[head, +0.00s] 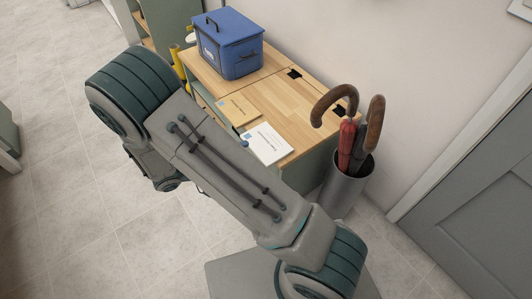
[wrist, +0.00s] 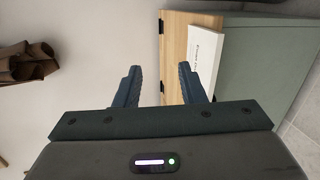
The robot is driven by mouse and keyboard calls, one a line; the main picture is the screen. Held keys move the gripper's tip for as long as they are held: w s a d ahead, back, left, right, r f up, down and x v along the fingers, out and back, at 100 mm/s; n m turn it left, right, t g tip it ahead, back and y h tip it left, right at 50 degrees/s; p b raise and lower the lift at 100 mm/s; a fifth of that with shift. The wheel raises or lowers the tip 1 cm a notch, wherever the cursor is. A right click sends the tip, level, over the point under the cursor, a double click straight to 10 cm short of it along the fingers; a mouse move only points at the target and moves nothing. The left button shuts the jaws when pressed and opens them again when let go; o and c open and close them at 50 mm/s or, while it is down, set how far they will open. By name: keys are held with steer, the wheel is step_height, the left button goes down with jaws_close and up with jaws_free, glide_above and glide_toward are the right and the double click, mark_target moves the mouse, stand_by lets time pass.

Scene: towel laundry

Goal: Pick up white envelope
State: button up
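The white envelope (head: 267,143) lies flat near the front edge of a light wooden cabinet top, with printed text and a small blue mark. It also shows in the wrist view (wrist: 206,56), up and to the right, beyond the right fingertip. My gripper (wrist: 158,70) is open, with its two dark fingers apart and nothing between them. The right finger overlaps the near side of the wooden top in that view; I cannot tell its height above it. In the head view my arm hides the gripper.
A tan envelope (head: 238,109) lies beside the white one. A blue lidded box (head: 228,45) stands at the back of the cabinet top (head: 285,100). A grey bin (head: 345,190) with umbrellas stands right of the cabinet, by the wall.

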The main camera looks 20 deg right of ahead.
steer(key=w+a+f+n+t+b, duration=0.2)
steer(key=a+f+n+t+b, duration=0.25)
steer(key=f, duration=0.75)
steer(key=m+t+b, duration=0.1)
steer(key=m+t, duration=0.1)
glide_toward(264, 141)
steer(key=w+a, duration=0.1)
steer(key=w, duration=0.1)
steer(key=shift+n, duration=0.25)
steer(key=shift+f+b+x, duration=0.15)
steer(key=shift+b+x, duration=0.4)
steer(key=shift+x, duration=0.75)
steer(key=shift+f+b+x, duration=0.2)
steer(key=shift+b+x, duration=0.3)
steer(key=shift+x, duration=0.8)
steer(key=shift+w, duration=0.1)
jaws_close()
